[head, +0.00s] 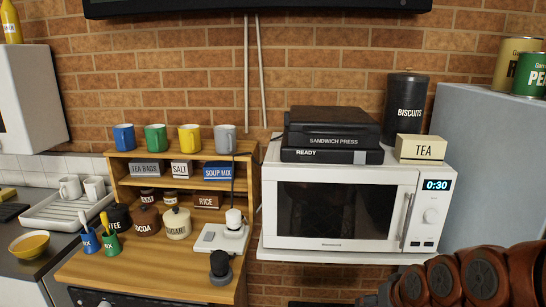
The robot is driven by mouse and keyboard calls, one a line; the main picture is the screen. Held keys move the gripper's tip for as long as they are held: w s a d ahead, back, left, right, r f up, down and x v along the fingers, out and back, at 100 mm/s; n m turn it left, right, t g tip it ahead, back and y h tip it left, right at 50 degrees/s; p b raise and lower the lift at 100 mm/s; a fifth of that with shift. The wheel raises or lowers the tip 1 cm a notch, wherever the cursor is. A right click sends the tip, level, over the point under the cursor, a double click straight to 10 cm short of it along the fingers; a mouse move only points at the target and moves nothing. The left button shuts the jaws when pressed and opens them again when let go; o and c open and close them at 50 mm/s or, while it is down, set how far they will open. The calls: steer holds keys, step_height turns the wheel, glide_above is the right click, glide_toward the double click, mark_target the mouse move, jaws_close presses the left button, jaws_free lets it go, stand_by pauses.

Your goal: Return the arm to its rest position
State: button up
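My reddish-brown arm with dark round joint caps reaches in from the lower right corner of the head view, below and in front of the microwave. Only a dark part of my gripper (376,297) shows at the arm's left end, at the bottom edge. Its fingers cannot be made out, so I cannot tell whether it is open or shut or holds anything.
A white microwave (411,196) on a shelf reads 0:30; a sandwich press (335,139) sits on top. Left of it, a wooden rack (130,188) holds mugs and jars. A white device (212,237) stands on the wooden counter (150,280). A grey cabinet (490,150) stands right.

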steer(key=s+a+r+n+g+h, duration=0.1)
steer(key=s+g, duration=0.3)
steer(key=s, duration=0.9)
steer(key=s+a+r+n+g, duration=0.1)
steer(key=s+a+g, duration=0.3)
steer(key=s, duration=1)
steer(key=shift+r+h+p, duration=0.35)
steer(key=shift+r+h, duration=0.05)
steer(key=shift+r, duration=0.1)
steer(key=shift+a, duration=0.1)
